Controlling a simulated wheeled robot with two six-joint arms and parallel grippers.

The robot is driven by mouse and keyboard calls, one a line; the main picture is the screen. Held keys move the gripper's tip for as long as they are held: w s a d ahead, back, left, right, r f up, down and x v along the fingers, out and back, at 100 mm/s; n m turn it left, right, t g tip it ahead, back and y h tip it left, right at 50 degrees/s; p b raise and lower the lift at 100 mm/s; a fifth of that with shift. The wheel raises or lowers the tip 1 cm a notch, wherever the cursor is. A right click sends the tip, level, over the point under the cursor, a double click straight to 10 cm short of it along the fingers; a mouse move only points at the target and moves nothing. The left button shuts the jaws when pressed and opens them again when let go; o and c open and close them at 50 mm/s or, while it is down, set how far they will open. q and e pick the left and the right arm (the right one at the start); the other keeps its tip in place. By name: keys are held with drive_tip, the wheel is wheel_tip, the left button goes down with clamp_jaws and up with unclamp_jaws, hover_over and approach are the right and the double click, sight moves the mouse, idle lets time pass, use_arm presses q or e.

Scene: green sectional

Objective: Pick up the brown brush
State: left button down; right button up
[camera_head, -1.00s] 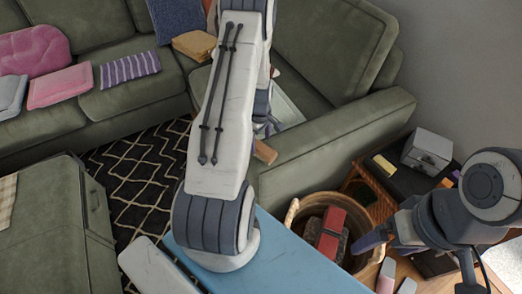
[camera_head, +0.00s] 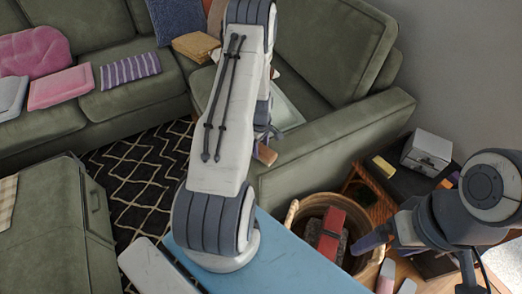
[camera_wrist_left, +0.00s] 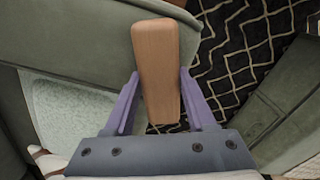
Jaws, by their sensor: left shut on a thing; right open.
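The brown brush (camera_wrist_left: 157,65) is between the two purple fingers of my left gripper (camera_wrist_left: 160,88) in the left wrist view. The gripper is shut on it and holds it in the air over the sofa arm and rug. In the head view a small part of the brush (camera_head: 265,154) shows beside my left forearm, which hides most of the gripper. My right gripper (camera_head: 374,240) is at the right of the head view, over the edge of a basket, open and empty.
A green sectional (camera_head: 335,135) fills the back. A wicker basket (camera_head: 294,213) with a red object (camera_head: 331,231) inside stands at the lower right. A dark side table carries a grey box (camera_head: 427,151). The patterned rug (camera_head: 135,170) is clear.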

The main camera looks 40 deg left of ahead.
sight(262, 148)
use_arm(q)
drive_tip(key=shift+r, duration=0.15)
drive_tip(key=shift+r, duration=0.25)
drive_tip(key=r, duration=0.3)
drive_tip(key=shift+d+r, duration=0.3)
drive_tip(key=shift+r, duration=0.05)
drive_tip(key=d+r+b, duration=0.1)
drive_tip(key=d+r, duration=0.5)
drive_tip(key=d, duration=0.5)
drive_tip(key=shift+r, duration=0.25)
